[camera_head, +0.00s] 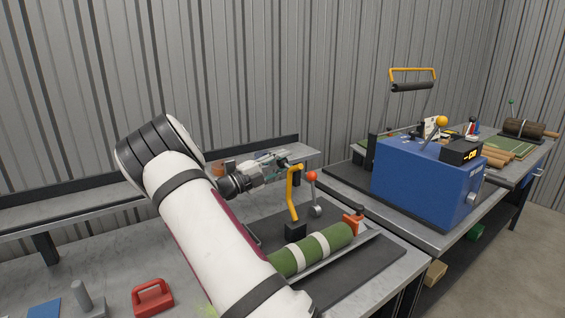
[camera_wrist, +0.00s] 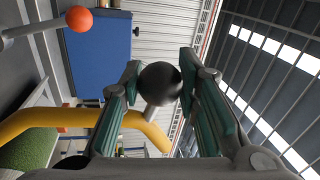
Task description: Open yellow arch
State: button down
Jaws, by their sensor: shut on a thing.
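The yellow arch (camera_head: 294,192) is a bent yellow bar. It rises from a black block on the bench, just behind a green turf roll (camera_head: 287,264) with pale bands. In the wrist view the yellow bar (camera_wrist: 70,117) curves in from the left and ends beside a black ball knob (camera_wrist: 160,84) on a short metal stem. My gripper (camera_head: 290,165) is at the top of the arch. In the wrist view its two green-padded fingers (camera_wrist: 160,80) are shut on the black knob, one on each side.
A lever with a red ball (camera_head: 312,175) stands close right of the arch; its orange-red ball (camera_wrist: 79,18) shows in the wrist view. A blue machine (camera_head: 415,187) stands on the right bench. A red-handled block (camera_head: 152,298) lies at the front left.

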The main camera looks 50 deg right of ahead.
jog(key=c, duration=1.2)
grip_release()
jog(key=shift+a, duration=0.1)
jog(key=v, duration=1.2)
jog(key=shift+w, duration=0.1)
